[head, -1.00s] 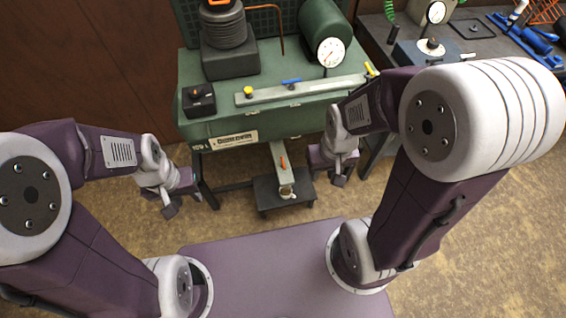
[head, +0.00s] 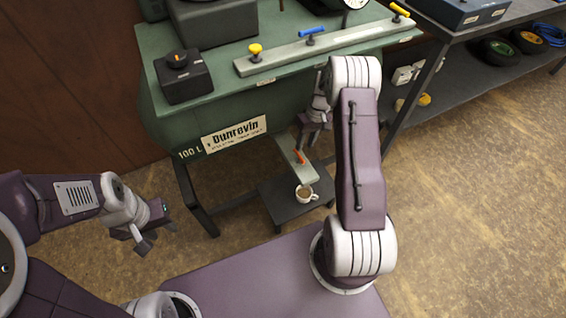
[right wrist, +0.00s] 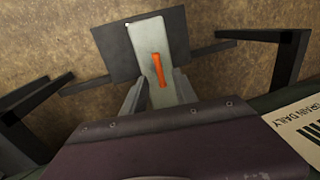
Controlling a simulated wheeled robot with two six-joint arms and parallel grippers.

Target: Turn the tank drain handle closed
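The drain handle (head: 299,157) is a small orange bar on a pale grey plate (head: 291,146) below the front of the green tank (head: 216,111). In the right wrist view the handle (right wrist: 158,70) lies nearly lengthwise along the plate. My right gripper (head: 317,122) is close to the tank front, near the handle. In its wrist view its two grey fingers (right wrist: 159,94) are apart, one on each side of the plate, and the handle shows between and beyond them. I cannot tell any contact. My left gripper (head: 155,235) is open and empty, away to the left.
Yellow, blue and orange-yellow handles sit on a grey bar (head: 284,57) on the tank top. A shelf bench (head: 487,68) stands at right. The floor at right is clear.

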